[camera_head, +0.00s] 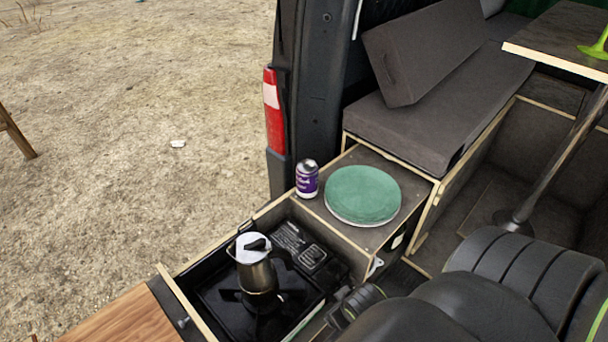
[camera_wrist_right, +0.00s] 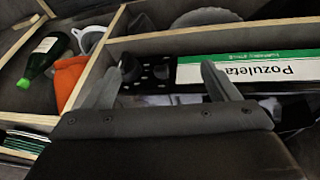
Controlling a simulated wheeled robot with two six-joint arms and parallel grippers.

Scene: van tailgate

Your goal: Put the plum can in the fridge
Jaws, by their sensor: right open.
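The plum can (camera_head: 307,179) is purple with a silver top. It stands upright on the dark counter (camera_head: 345,240), just left of a round green-topped disc. My right arm fills the lower right of the head view, and its fingers are not clear there. In the right wrist view my right gripper (camera_wrist_right: 165,75) is open, its two fingers wide apart with nothing between them. It is over wooden-edged compartments, away from the can. I cannot pick out the fridge in either view. My left gripper is not in view.
The green disc (camera_head: 363,194) takes up much of the counter. A moka pot (camera_head: 258,272) stands on the black stove. A grey bench cushion (camera_head: 430,120) lies behind.

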